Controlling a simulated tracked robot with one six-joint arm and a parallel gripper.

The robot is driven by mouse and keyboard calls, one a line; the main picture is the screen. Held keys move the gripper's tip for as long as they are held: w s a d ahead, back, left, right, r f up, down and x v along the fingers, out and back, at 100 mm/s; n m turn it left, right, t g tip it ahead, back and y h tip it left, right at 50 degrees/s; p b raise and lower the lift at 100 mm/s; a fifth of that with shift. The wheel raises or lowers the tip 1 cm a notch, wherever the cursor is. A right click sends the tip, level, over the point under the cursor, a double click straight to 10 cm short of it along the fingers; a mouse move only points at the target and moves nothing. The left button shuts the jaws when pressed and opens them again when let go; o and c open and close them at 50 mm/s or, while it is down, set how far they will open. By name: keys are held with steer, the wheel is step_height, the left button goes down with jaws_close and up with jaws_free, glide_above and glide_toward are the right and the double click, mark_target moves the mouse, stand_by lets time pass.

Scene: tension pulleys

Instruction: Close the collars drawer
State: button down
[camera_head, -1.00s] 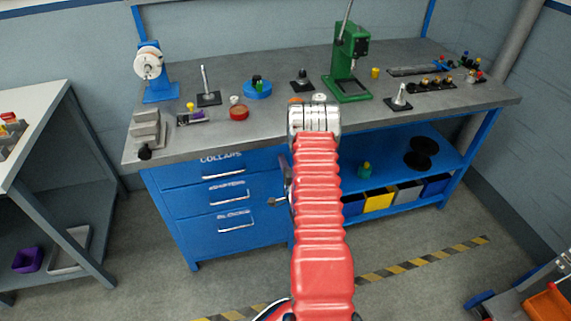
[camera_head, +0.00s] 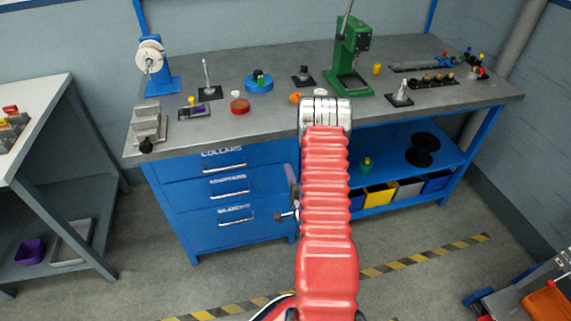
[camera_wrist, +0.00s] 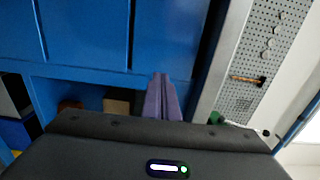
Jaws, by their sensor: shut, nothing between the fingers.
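The collars drawer (camera_head: 185,166) is the top one of three blue drawers at the left of the bench, with a label and a silver handle. Its front looks about flush with the drawers below; a small gap cannot be told. My gripper (camera_head: 291,180) is at the right side of the drawer stack, mostly hidden by my red arm. In the wrist view, its purple fingers (camera_wrist: 161,98) are shut and empty, in front of the blue cabinet. A dark blue drawer front (camera_wrist: 168,35), probably the collars one, lies beyond them. Contact cannot be told.
The adapters drawer (camera_head: 187,194) and blocks drawer (camera_head: 195,222) below look shut. The grey bench top (camera_head: 275,119) overhangs the drawers. Right of my arm, an open shelf (camera_head: 390,160) holds spools and bins. A side table (camera_head: 40,120) stands left. The floor before the drawers is clear.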

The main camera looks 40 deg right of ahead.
steer(key=v, duration=0.5)
steer(key=shift+s, duration=0.2)
stand_by(0.4)
